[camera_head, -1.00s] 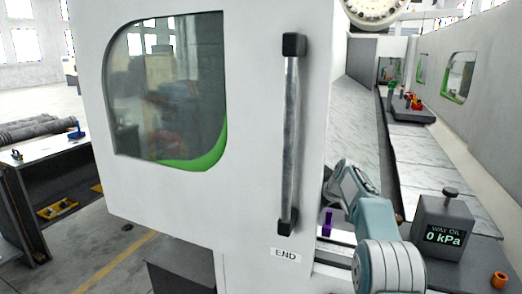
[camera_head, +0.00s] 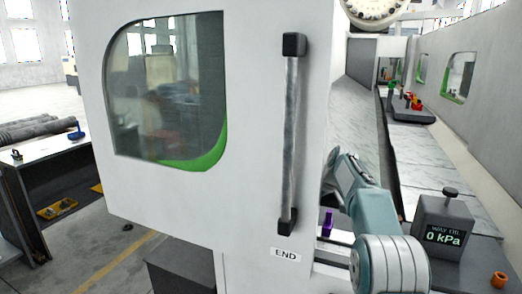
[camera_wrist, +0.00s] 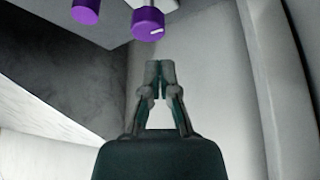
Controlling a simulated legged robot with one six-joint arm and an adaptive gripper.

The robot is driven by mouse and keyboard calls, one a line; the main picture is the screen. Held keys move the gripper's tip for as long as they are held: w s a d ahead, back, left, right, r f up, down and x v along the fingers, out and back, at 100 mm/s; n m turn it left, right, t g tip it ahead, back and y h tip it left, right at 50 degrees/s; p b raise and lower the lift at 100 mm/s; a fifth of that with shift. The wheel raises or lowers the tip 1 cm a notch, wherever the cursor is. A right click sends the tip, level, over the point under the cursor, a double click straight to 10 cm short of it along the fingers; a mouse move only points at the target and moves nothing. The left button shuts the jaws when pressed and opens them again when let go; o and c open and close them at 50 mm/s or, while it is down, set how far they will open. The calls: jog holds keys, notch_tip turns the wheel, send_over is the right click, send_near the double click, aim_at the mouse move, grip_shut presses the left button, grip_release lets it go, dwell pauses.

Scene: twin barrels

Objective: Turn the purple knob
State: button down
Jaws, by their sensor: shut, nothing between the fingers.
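A purple knob (camera_wrist: 148,24) with a white mark on its face is at the top of the wrist view. A second purple piece (camera_wrist: 86,10) is to its left, cut off by the top edge. My gripper (camera_wrist: 160,66) is shut and empty. Its fingertips appear just below the marked knob in the picture, with a visible gap between them. In the head view, a small purple piece (camera_head: 327,224) shows beside the door's edge, left of my arm. My fingers cannot be made out in the head view.
A white machine door (camera_head: 255,110) with a long vertical handle (camera_head: 290,140) stands left of my arm. A grey gauge box (camera_head: 444,232) reading 0 kPa and an orange piece (camera_head: 499,280) are at right. Pale walls surround my gripper in the wrist view.

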jog(key=shift+f, duration=3.5)
jog(key=shift+w, duration=0.25)
jog(key=shift+w+d, duration=0.45)
jog(key=shift+d, duration=0.25)
jog(key=shift+w+d, duration=0.3)
jog(key=shift+w, duration=0.05)
jog(key=shift+s+d, duration=0.2)
jog(key=shift+d, duration=0.1)
jog(key=shift+r, duration=0.3)
notch_tip(320, 180, up, 5)
jog(key=shift+r, duration=0.2)
